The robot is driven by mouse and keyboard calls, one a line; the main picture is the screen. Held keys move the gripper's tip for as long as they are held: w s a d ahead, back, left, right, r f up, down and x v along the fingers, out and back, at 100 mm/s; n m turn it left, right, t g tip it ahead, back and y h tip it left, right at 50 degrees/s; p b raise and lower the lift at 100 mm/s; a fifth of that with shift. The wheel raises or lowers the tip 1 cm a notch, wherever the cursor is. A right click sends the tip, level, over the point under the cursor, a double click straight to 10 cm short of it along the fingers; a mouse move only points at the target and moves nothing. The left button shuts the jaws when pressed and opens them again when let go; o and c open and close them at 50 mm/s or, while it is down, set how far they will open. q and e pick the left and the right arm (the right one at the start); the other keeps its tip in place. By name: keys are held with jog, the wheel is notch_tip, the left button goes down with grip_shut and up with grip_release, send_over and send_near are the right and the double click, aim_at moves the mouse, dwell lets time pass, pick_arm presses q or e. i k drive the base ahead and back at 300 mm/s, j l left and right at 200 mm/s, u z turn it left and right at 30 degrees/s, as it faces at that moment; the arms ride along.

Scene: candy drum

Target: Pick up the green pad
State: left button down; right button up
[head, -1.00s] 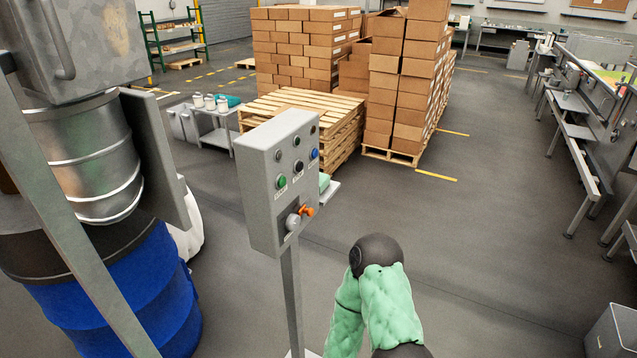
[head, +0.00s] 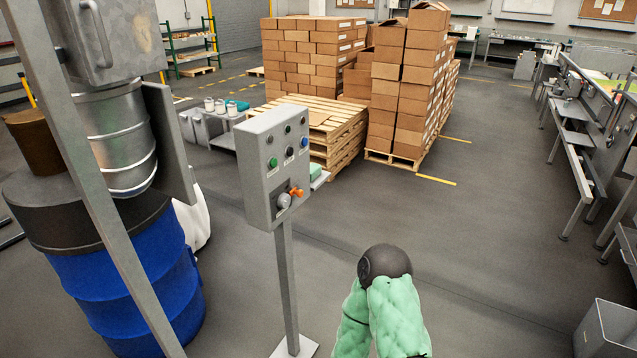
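A small green pad (head: 315,171) lies on a narrow grey shelf (head: 320,182) at the right side of the control box (head: 272,166). The box hides part of the pad. My green-sleeved arm with a dark round joint rises from the bottom of the picture, to the right of the box post and apart from the pad. No gripper fingers show in the head view, so neither gripper is in view.
The control box stands on a thin post (head: 287,280) with a floor plate (head: 295,347). A blue drum (head: 130,300) and grey metal frame (head: 90,180) stand at left. Pallets (head: 340,130) and stacked boxes (head: 410,90) are behind. Open floor lies right; a grey bin (head: 605,335) stands lower right.

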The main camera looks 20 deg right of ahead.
aim_at(316, 169)
jog(key=k+u, duration=0.1)
jog(key=u, duration=1.35)
jog(key=l+u, duration=0.15)
jog(key=l, duration=0.25)
jog(key=k+l+u, duration=0.15)
jog(key=l, duration=0.25)
jog(key=k+l+u, duration=0.2)
jog(key=l, duration=0.2)
jog(key=l+u, duration=0.15)
jog(key=l, duration=0.25)
jog(key=k+l+u, duration=0.15)
jog(key=l, duration=0.2)
